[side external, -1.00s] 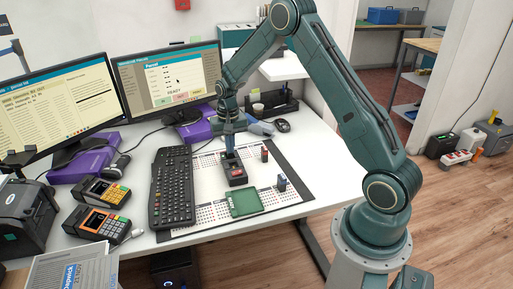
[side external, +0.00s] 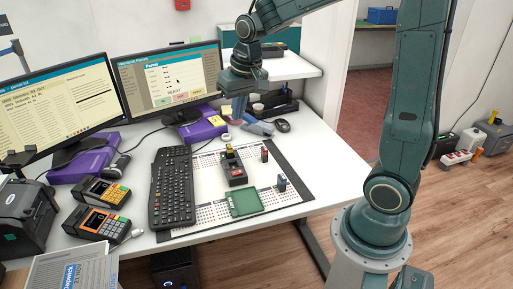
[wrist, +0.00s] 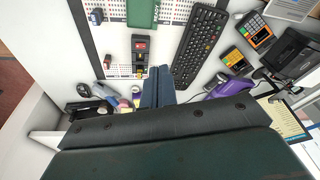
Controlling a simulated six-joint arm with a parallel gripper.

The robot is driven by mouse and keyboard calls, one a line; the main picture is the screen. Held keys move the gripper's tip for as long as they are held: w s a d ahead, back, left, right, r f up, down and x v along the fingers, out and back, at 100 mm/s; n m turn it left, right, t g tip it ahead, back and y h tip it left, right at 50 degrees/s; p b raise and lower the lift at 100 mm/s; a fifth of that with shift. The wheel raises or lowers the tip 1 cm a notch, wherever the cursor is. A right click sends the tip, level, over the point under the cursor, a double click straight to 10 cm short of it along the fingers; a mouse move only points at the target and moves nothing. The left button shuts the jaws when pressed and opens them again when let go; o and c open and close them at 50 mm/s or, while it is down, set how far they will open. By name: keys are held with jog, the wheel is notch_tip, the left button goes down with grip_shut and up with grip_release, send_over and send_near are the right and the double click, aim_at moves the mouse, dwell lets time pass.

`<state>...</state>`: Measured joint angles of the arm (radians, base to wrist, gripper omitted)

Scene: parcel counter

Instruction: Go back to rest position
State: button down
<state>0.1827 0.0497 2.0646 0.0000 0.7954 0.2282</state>
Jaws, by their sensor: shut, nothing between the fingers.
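My gripper (side external: 239,106) is raised above the back of the white desk, in front of the right monitor. In the wrist view its blue fingers (wrist: 158,88) are together with nothing between them. Below it, a small dark device (side external: 236,174) with a red patch and a yellow part on top stands on the white, dotted mat (side external: 205,165). The device also shows in the wrist view (wrist: 140,50), apart from the fingers. A green tray (side external: 245,203) lies at the mat's front. Two small blocks, one dark and red (side external: 265,154) and one blue-grey (side external: 282,183), stand on its right.
A black keyboard (side external: 172,187) lies left of the mat. Two card terminals (side external: 97,221) and a printer (side external: 27,216) are farther left. A mouse (side external: 283,126) and black organizer (side external: 275,104) are at the back right.

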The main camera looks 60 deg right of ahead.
jog(key=s+a+r+n+t, duration=0.1)
jog(key=s+a+r+n, duration=0.1)
jog(key=s, duration=0.7)
jog(key=s+a+r+n+t, duration=0.2)
jog(key=s+a+r, duration=0.1)
jog(key=s, duration=0.7)
jog(key=shift+a+n, duration=0.3)
jog(key=shift+a, duration=0.6)
